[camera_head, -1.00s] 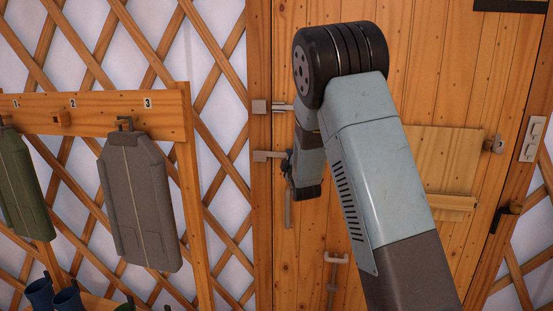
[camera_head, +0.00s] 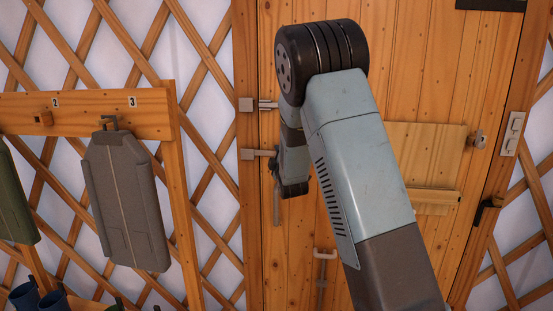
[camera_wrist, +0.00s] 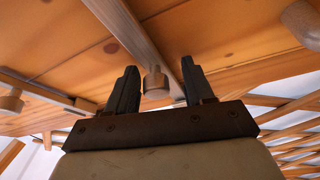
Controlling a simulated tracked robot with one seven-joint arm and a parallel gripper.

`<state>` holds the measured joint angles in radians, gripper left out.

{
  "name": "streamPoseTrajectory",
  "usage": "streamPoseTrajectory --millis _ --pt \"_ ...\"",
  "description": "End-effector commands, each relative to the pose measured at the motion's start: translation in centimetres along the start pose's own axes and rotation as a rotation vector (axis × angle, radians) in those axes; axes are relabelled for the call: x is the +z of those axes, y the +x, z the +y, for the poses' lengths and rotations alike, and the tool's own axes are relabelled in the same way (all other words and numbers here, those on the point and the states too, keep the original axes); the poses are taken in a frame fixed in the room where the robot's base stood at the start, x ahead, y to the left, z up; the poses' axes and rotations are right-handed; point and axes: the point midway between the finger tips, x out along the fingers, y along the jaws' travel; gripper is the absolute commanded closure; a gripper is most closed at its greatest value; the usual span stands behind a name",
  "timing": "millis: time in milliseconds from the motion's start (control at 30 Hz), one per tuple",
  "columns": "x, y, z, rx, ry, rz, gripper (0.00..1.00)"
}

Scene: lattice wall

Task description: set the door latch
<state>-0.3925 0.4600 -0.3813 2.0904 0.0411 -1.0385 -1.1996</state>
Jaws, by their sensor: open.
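The wooden door (camera_head: 440,70) stands ahead in the head view. On its left edge are an upper metal fitting (camera_head: 247,104) and a lower one (camera_head: 247,154). My gripper (camera_wrist: 158,63) is open in the wrist view. A short round knob (camera_wrist: 155,82) on a long bar (camera_wrist: 132,28) shows between its two dark fingers, with visible gaps on both sides. In the head view my forearm and wrist hide most of the gripper beside the lower fitting. Which fitting the knob belongs to is unclear.
A wooden rack (camera_head: 80,112) at the left holds a grey case (camera_head: 125,200) and a green one (camera_head: 15,200). A pale handle (camera_head: 325,254) sits low on the door. A wooden panel (camera_head: 430,150), a round knob (camera_head: 478,139) and a switch plate (camera_head: 514,134) are at the right.

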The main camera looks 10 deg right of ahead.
Motion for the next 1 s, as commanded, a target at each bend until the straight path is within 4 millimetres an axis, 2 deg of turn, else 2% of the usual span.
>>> streamPoseTrajectory --millis 167,267,700,900,1000 --pt "0.0 -1.0 0.1 0.0 0.0 0.0 0.48" --pt "0.0 -2.5 0.0 0.0 0.001 0.0 0.48" --pt "0.0 -10.9 -0.1 -0.002 0.001 0.0 0.48" --pt "0.0 -13.1 -0.2 -0.002 0.0 0.0 0.48" --pt "0.0 -13.6 -0.2 -0.001 0.0 0.0 0.48"
